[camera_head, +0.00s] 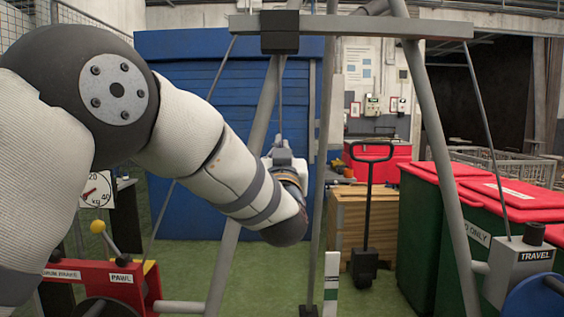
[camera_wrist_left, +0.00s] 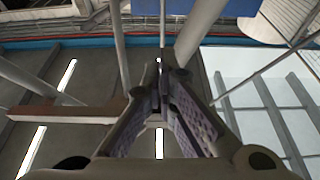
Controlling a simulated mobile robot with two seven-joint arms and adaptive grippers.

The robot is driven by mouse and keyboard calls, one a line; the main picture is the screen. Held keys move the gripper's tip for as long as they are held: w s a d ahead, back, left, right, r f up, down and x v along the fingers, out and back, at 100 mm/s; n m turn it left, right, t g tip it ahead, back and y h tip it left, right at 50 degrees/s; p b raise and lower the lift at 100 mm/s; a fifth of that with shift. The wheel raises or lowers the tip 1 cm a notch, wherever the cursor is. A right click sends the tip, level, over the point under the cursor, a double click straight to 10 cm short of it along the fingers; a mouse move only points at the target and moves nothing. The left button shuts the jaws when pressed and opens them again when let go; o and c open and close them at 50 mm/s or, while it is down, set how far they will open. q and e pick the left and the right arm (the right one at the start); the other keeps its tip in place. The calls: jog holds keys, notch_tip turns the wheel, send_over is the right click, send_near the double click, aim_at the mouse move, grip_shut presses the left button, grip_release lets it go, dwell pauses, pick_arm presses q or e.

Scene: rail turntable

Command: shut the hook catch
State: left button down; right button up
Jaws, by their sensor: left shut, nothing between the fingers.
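My left arm crosses the left half of the head view. Its wrist and left gripper (camera_head: 281,143) are at the middle, partly hidden behind my forearm, in front of the blue shutter. In the left wrist view the fingers of my left gripper (camera_wrist_left: 160,82) meet at the tips, with nothing between them. A thin line hangs from the black block (camera_head: 280,32) on the crossbeam down toward the gripper. I cannot make out the hook or its catch in either view. My right gripper is not in view.
A grey frame with a crossbeam (camera_head: 350,25) and slanting legs (camera_head: 440,150) stands around the arm. A red box labelled PAWL (camera_head: 120,279) is at lower left, a grey TRAVEL box (camera_head: 519,265) at lower right. Behind stand a pallet truck (camera_head: 368,200), crate and red-lidded bins (camera_head: 425,225).

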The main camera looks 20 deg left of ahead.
pick_arm(q)
jog(key=x, duration=0.3)
jog(key=shift+w+f, duration=0.15)
jog(key=shift+f, duration=0.2)
notch_tip(320, 180, down, 2)
jog(key=shift+f, duration=0.65)
